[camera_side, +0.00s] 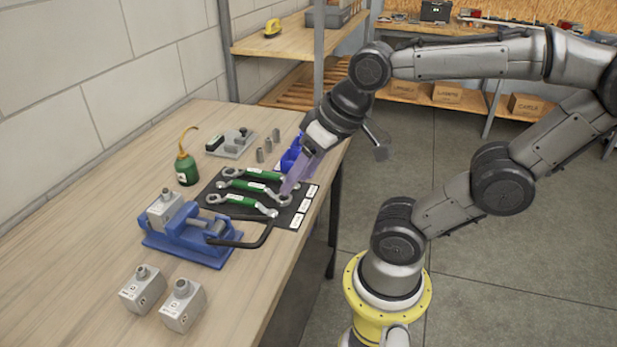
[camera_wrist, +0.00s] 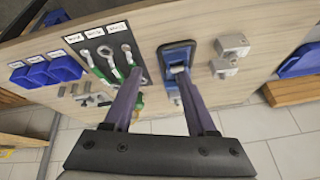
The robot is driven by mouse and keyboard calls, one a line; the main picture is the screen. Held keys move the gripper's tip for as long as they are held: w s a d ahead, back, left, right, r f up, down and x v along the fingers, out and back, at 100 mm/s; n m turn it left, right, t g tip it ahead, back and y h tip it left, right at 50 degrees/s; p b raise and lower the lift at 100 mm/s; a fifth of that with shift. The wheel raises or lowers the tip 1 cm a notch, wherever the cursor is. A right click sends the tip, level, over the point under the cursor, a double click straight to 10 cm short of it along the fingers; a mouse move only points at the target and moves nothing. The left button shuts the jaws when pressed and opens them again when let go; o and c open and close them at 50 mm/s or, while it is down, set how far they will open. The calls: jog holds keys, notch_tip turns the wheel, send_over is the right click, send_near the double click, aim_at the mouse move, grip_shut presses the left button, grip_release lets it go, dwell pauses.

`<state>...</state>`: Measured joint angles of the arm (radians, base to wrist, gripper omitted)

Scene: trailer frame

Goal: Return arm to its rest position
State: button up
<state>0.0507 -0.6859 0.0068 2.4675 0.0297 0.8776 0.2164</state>
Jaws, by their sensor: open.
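My gripper (camera_side: 292,180) is above the right edge of the workbench (camera_side: 75,258), over the right end of the dark tool mat (camera_side: 298,222). In the wrist view its two purple fingers (camera_wrist: 158,94) are spread wide with nothing between them. Green-handled wrenches (camera_side: 249,186) lie side by side on the mat; the wrist view shows them (camera_wrist: 108,62) beyond the left finger. From the side, the fingertips overlap the wrench ends, and I cannot tell the exact gap. My arm is bent, reaching from its yellow base to the bench.
A blue vise (camera_side: 190,240) with a grey block in it stands near the mat, its black handle pointing right. Two grey blocks (camera_side: 162,297) sit in front. A green oil can (camera_side: 187,168), a grey fixture (camera_side: 231,143) and blue bins (camera_side: 291,157) stand behind. Open floor lies right.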

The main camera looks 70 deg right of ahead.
jog(key=n, duration=0.1)
jog(key=s+n, duration=0.1)
jog(key=n, duration=0.1)
jog(key=shift+s+a+f, duration=0.15)
jog(key=shift+s+a, duration=0.05)
jog(key=shift+s, duration=0.1)
dwell(1.1)
